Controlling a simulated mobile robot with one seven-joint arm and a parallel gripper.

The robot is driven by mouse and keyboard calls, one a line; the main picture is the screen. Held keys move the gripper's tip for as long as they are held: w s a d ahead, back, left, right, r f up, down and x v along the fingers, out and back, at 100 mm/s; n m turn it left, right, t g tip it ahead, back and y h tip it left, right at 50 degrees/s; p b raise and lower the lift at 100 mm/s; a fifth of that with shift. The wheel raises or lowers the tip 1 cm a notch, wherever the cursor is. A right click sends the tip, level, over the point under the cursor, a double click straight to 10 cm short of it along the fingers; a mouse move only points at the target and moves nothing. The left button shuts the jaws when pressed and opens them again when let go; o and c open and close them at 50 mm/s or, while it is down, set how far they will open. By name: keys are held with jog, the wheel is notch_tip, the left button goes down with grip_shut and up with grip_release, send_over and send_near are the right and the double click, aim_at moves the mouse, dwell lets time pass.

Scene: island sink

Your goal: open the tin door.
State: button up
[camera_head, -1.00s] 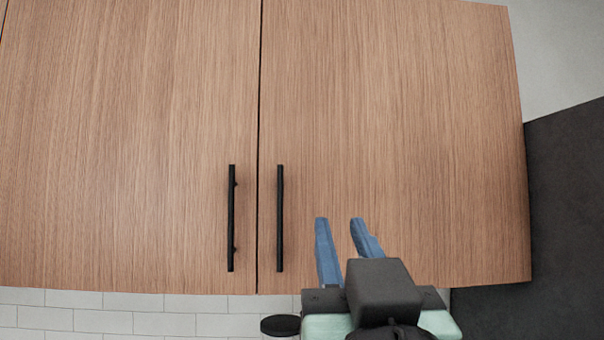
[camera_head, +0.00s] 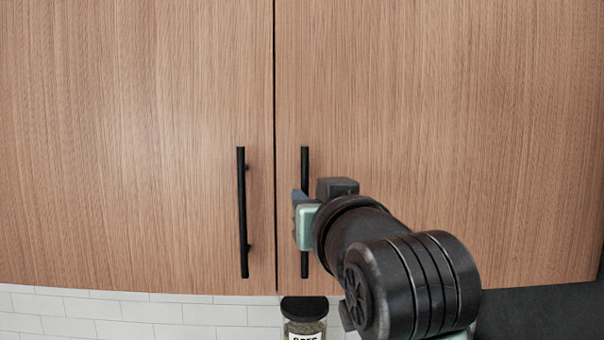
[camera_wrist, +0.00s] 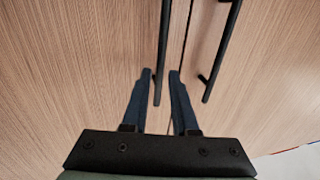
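Two wood-grain cabinet doors meet at a narrow vertical seam; the left door (camera_head: 130,130) and the right door (camera_head: 450,110) look shut. No door looks like tin. Each has a black bar handle by the seam: left handle (camera_head: 243,212) and right handle (camera_head: 305,165). My gripper (camera_head: 299,197) is at the right handle in the head view, its fingers mostly hidden by my wrist. In the wrist view my gripper (camera_wrist: 160,73) has its blue fingers apart, with one black handle (camera_wrist: 164,45) between them in the picture. Contact cannot be told.
A jar with a black lid (camera_head: 305,318) stands below the doors, close to my arm. White tiles (camera_head: 130,310) cover the wall below. A dark surface (camera_head: 550,310) lies at the lower right. The left door's front is clear.

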aim_at(306, 191)
jog(key=w, duration=0.2)
jog(key=w+p, duration=0.1)
jog(key=w, duration=0.1)
jog(key=shift+a+r+p, duration=0.1)
jog(key=shift+a+p, duration=0.2)
jog(key=shift+a, duration=0.1)
jog(key=shift+w, duration=0.25)
jog(key=shift+c, duration=0.2)
grip_shut()
jog(key=shift+s, duration=0.1)
dwell(0.6)
